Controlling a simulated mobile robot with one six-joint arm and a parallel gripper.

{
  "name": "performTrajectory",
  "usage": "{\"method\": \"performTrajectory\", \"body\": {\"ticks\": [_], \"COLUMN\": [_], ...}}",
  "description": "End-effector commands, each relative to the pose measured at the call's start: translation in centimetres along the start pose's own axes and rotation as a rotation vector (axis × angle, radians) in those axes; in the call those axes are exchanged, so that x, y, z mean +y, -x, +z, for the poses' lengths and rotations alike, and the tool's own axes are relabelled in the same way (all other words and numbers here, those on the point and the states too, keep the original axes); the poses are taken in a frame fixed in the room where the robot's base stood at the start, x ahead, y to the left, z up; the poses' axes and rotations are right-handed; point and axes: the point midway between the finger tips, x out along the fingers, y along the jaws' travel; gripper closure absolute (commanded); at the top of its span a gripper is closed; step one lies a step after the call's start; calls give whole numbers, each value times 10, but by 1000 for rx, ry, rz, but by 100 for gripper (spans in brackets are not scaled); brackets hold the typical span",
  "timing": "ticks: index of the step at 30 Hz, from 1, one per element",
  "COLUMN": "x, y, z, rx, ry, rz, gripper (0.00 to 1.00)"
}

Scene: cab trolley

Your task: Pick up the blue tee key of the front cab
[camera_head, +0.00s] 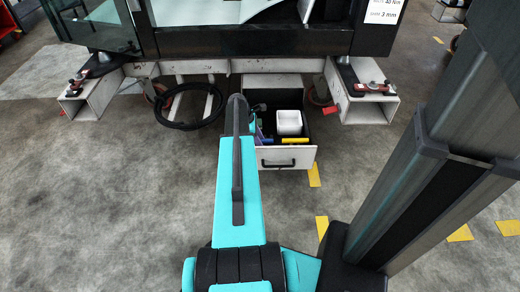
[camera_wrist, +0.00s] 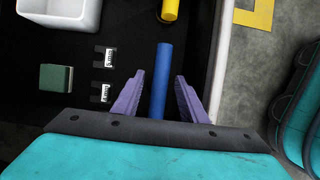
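The blue tee key (camera_wrist: 161,80) shows in the wrist view as a straight blue bar over the dark floor of the open drawer (camera_head: 300,155). My gripper (camera_wrist: 160,84) has its two purple fingers apart, one on each side of the bar. Gaps show between the bar and both fingers. The near end of the bar is hidden behind my gripper body, and I cannot see a crosspiece. In the head view my arm reaches to the drawer's left side, and the fingers are too small to tell clearly.
The drawer holds a white bin (camera_head: 289,122), a yellow cylinder (camera_wrist: 170,10), a green block (camera_wrist: 56,78) and two small black-and-white pieces (camera_wrist: 104,57). The drawer's pale wall (camera_wrist: 222,60) runs close to the right finger. A black coiled hose (camera_head: 185,125) hangs left of my arm.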

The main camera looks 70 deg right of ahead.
Motion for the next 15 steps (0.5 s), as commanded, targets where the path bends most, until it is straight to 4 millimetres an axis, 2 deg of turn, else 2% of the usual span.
{"method": "performTrajectory", "body": {"ticks": [4, 9, 11, 15], "x": [0, 0, 0, 0], "y": [0, 0, 0, 0], "z": [0, 0, 0, 0], "rx": [0, 0, 0, 0], "ry": [0, 0, 0, 0], "rz": [0, 0, 0, 0], "gripper": [63, 91, 100, 100]}}
